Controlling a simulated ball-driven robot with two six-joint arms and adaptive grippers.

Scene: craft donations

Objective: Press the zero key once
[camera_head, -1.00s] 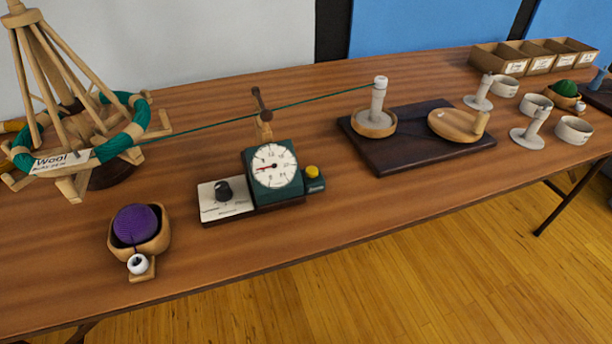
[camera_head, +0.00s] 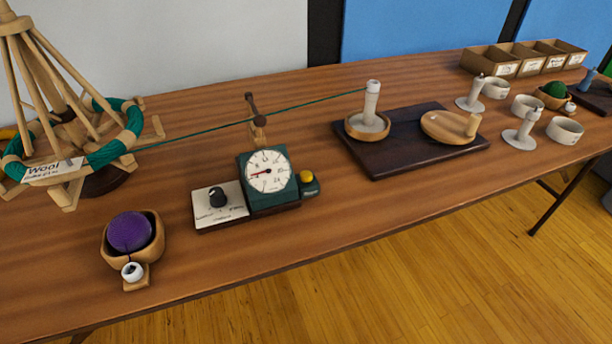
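A dark green counter box (camera_head: 267,196) with a round white dial (camera_head: 267,171) stands in the middle of the table. The dial's red needle points left. A yellow round button (camera_head: 306,176) sits on a small green block at the box's right side; it looks like the zero key, but the block's label is too small to read. A white panel with a black knob (camera_head: 217,196) is on the box's left. Neither of my grippers is in view, and nothing touches the button.
A green thread runs from the wool swift (camera_head: 70,160) past a wooden post to the winder (camera_head: 370,118) on a dark board. A purple ball in a wooden holder (camera_head: 130,240) stands front left. Cups, spools and a divided box (camera_head: 500,62) are at right. Bare table (camera_head: 350,215) lies before the button.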

